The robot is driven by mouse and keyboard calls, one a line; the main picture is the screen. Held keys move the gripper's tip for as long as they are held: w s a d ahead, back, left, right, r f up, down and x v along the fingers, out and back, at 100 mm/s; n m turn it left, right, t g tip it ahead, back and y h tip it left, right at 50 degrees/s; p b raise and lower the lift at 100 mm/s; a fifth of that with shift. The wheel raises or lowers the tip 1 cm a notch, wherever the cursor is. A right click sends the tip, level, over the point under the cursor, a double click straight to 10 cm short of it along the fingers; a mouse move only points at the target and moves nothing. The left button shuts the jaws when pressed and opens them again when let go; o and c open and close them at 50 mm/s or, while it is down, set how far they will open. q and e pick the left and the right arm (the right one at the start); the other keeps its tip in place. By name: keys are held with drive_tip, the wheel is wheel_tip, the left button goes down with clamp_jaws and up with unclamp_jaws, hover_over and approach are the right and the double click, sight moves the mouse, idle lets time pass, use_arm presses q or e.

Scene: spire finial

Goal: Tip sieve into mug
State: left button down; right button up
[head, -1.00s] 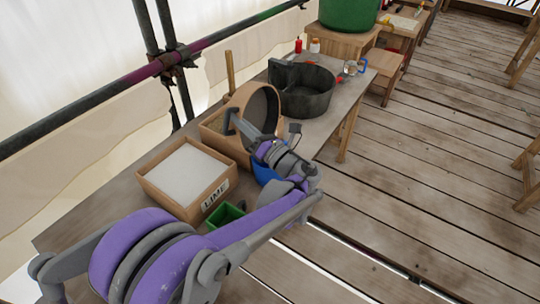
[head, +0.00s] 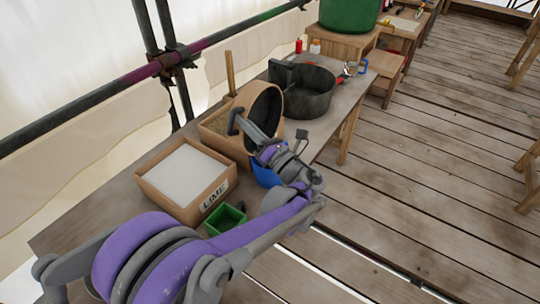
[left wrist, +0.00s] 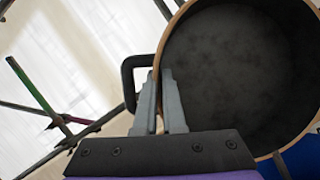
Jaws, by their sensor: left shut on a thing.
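The sieve (head: 264,110) is a round wooden hoop with a dark mesh. It is tilted steeply on edge above the bench, its dark round face toward the right. My left gripper (head: 246,126) is shut on the sieve at its rim, near a dark looped handle. In the left wrist view the sieve (left wrist: 235,75) fills the right side, beside the gripper fingers (left wrist: 165,105). A blue vessel (head: 265,174), possibly the mug, stands below the sieve, mostly hidden by my left arm. Its contents cannot be seen. My right gripper is not in view.
A wooden box of white lime (head: 186,175), a green tray (head: 226,217) and a wooden box of sandy material (head: 212,125) stand close by. A large dark pot (head: 310,92) stands behind. Scaffold poles (head: 160,70) run along the left.

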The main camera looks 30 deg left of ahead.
use_arm(q)
drive_tip(key=shift+d+b, duration=0.35)
drive_tip(key=shift+d, duration=0.05)
drive_tip(key=shift+a+r, duration=0.15)
drive_tip(key=a+n+g+h+p, duration=0.2)
drive_tip(key=a+h+p, duration=0.4)
drive_tip(key=a+p, duration=0.35)
drive_tip(key=a+f+h, duration=1.1)
drive_tip(key=a, duration=0.2)
drive_tip(key=shift+w+a+f+n+g+h, duration=0.3)
drive_tip(key=shift+w+a+n+g, duration=0.1)
